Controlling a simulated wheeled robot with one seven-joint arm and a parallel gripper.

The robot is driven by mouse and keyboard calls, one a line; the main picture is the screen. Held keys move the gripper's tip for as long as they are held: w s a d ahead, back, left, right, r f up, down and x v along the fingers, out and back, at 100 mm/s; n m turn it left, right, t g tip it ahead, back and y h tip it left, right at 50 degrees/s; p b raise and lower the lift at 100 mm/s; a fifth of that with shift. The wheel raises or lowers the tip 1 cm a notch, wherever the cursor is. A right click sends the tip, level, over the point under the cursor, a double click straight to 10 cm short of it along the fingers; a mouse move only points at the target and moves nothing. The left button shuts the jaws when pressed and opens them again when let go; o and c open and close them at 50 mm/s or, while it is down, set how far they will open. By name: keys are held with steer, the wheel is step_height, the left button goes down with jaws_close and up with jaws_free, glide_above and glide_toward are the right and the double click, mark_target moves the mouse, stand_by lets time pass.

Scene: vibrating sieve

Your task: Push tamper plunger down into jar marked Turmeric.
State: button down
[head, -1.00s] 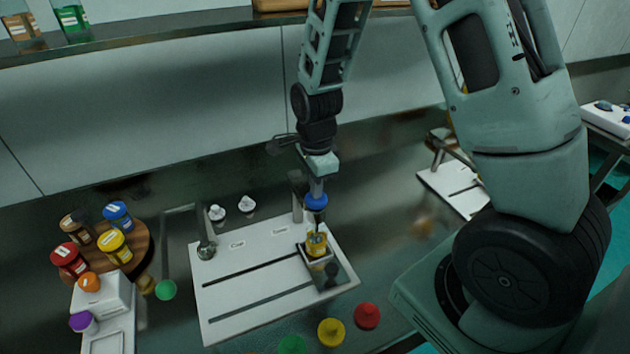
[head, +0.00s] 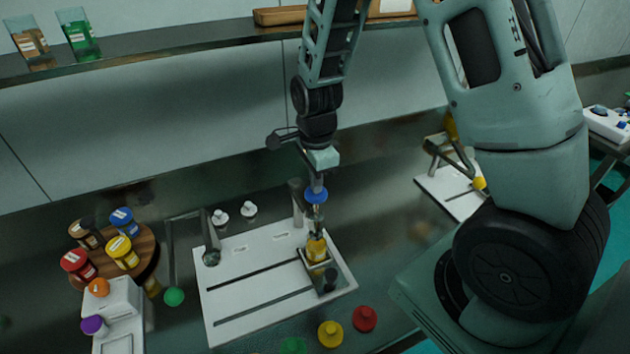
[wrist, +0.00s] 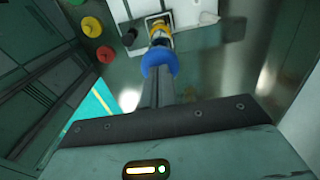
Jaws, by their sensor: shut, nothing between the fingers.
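The jar (head: 316,249) with yellow contents stands in a small holder on the white board. Its marking is too small to read. The tamper plunger has a round blue top (head: 316,195) above this jar, with a thin shaft running down towards it. The blue top also shows in the wrist view (wrist: 159,64). My gripper (head: 317,184) points down over the blue top, shut and empty. In the wrist view its fingers (wrist: 156,84) end at the blue top; whether they touch it I cannot tell. The plunger's lower end is not clear to see.
The white board (head: 225,290) has two dark slots and a grey post (head: 296,204) close left of the plunger. Lidded jars stand on a round wooden tray (head: 150,262) at left. Loose red (head: 364,318) and yellow (head: 331,333) caps lie in front. A shelf (head: 180,40) runs behind.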

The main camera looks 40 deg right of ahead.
step_height(320, 180, up, 6)
steer(key=p, duration=0.5)
steer(key=shift+r, duration=0.25)
steer(key=shift+f, duration=0.1)
stand_by(0.4)
steer(key=s+a+n+b, duration=1.1)
steer(key=s+a+n, duration=0.7)
steer(key=n, duration=1)
steer(key=s, duration=0.3)
steer(key=shift+a+r+y+b, duration=0.2)
steer(key=shift+r+y+b, duration=0.1)
steer(key=shift+r+b, duration=0.1)
